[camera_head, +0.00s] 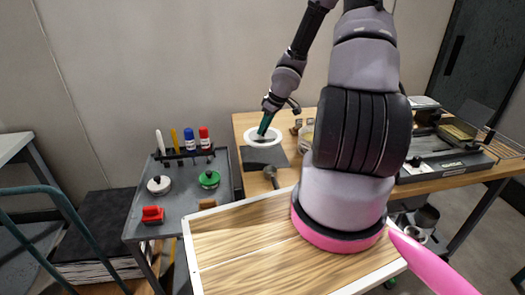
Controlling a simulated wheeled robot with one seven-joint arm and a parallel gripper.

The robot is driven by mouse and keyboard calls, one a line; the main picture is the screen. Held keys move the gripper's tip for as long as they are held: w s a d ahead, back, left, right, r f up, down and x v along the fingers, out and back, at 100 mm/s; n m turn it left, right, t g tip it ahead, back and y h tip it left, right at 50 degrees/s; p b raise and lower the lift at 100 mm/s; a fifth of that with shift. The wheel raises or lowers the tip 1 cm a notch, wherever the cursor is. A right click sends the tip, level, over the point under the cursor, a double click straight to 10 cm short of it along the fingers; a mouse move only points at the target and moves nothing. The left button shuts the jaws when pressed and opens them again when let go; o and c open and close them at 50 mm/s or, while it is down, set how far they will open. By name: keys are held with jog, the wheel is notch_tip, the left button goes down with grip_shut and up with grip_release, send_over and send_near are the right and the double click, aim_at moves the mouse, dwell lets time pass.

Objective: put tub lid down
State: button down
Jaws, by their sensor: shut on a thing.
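My gripper (270,106) is at the far end of the arm, over the left part of the wooden table. It is shut on a dark green thing (265,123), seen as a narrow, steeply tilted shape; I take it for the tub lid, seen nearly on edge. Its lower end overlaps a white round rim (249,139) with a dark middle. I cannot tell whether they touch. The fingertips are too small to make out clearly.
The grey cart (179,205) at left holds a white lid (154,187), a green lid (207,183), a red block (153,215) and upright markers (189,140). Equipment (440,165) crowds the right.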

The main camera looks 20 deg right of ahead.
jog(key=shift+w+f, duration=0.1)
jog(key=shift+f, duration=0.5)
jog(key=shift+d+f, duration=0.15)
jog(key=shift+f, duration=3.6)
jog(key=c, duration=0.6)
grip_release()
jog(key=shift+f, duration=0.15)
jog(key=shift+o, duration=0.2)
